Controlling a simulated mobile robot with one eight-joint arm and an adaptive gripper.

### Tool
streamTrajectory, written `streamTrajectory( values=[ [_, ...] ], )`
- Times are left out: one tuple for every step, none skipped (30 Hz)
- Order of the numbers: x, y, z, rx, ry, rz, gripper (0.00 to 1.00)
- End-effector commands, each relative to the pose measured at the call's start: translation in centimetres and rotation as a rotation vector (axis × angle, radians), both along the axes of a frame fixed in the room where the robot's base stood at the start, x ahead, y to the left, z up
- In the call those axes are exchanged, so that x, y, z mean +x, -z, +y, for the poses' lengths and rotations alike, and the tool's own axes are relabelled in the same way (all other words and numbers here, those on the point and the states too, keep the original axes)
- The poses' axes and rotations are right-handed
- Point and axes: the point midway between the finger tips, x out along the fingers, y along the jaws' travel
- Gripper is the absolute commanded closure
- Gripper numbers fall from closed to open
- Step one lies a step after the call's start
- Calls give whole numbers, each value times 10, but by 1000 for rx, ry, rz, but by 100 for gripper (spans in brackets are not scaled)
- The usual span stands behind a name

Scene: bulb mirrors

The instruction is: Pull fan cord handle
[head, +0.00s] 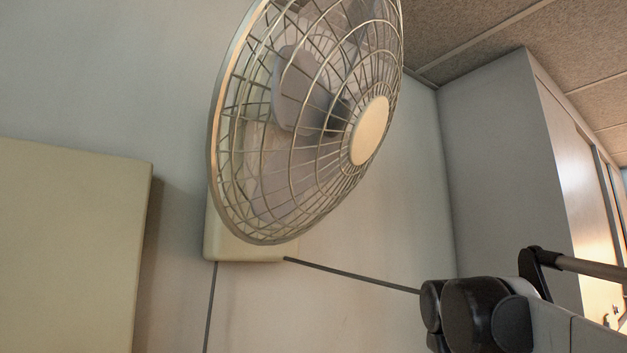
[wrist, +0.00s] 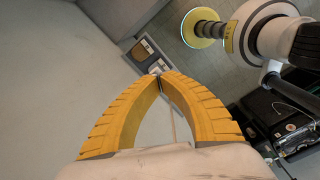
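The white wall fan (head: 305,125) with its wire cage is mounted on the wall in the head view. A thin cord (head: 350,273) runs from the bottom of its base, slanting straight down to the right until my arm hides it. In the wrist view the yellow fingers of my gripper (wrist: 160,76) meet at their tips. A thin pale line (wrist: 172,120), which looks like the cord, shows between the fingers. A small greyish piece (wrist: 155,68) shows at the tips and seems to be the handle, mostly hidden. The head view does not show my fingers.
A second line (head: 210,305) hangs straight down the wall under the fan base. A cream panel (head: 70,245) stands out at the left. A tall cabinet (head: 500,150) is at the right. The wrist view looks down past the wall to a grey floor.

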Motion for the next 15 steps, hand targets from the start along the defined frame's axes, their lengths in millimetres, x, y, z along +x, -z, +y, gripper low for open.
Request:
streamTrajectory(
  values=[
    [0, -8, 0, 0, 0, 0, 100],
    [0, -11, 0, 0, 0, 0, 100],
    [0, -14, 0, 0, 0, 0, 100],
    [0, -17, 0, 0, 0, 0, 100],
    [0, -19, 0, 0, 0, 0, 100],
    [0, -23, 0, 0, 0, 0, 100],
    [0, -26, 0, 0, 0, 0, 100],
    [0, -28, 0, 0, 0, 0, 100],
    [0, -32, 0, 0, 0, 0, 100],
    [0, -34, 0, 0, 0, 0, 100],
    [0, -37, 0, 0, 0, 0, 100],
    [0, -40, 0, 0, 0, 0, 100],
    [0, -43, 0, 0, 0, 0, 100],
    [0, -46, 0, 0, 0, 0, 100],
    [0, -49, 0, 0, 0, 0, 100]
  ],
)
